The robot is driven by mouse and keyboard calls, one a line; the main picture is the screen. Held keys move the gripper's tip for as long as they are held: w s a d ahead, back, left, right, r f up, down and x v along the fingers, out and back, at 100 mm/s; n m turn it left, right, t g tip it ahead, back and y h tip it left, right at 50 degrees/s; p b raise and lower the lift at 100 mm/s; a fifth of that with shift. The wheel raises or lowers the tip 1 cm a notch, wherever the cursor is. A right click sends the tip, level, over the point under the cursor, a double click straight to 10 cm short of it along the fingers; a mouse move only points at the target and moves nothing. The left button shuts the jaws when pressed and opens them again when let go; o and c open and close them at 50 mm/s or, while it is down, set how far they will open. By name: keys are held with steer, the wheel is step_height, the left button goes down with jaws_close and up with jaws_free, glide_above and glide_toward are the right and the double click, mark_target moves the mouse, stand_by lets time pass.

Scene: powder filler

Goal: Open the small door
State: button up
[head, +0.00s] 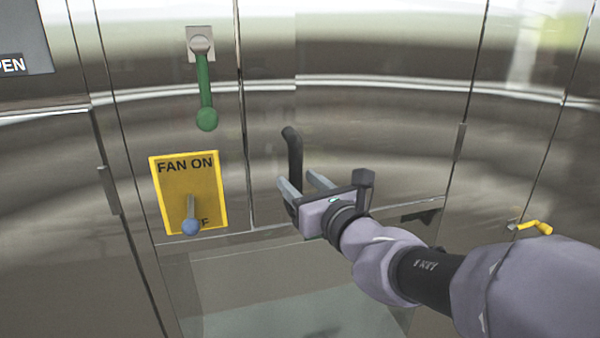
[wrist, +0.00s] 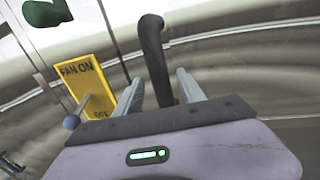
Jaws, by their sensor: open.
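The small door (head: 350,130) is a shiny metal panel in the middle of the head view, and it looks closed against its frame. Its black curved handle (head: 294,160) stands upright near the door's left edge. My gripper (head: 300,184) is open in front of the door, close to the handle. In the wrist view the handle (wrist: 155,55) rises between the two fingers of my gripper (wrist: 158,90), and its lower end is hidden behind the gripper body. I cannot tell whether a finger touches it.
Left of the door are a green lever (head: 205,90) and a yellow FAN ON plate (head: 175,190) with a blue-knobbed switch (head: 190,218). A yellow handle (head: 534,226) is at the right. A clear panel (head: 280,290) lies below the door.

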steer(key=shift+x, duration=1.25)
steer(key=shift+c, duration=0.5)
jaws_close()
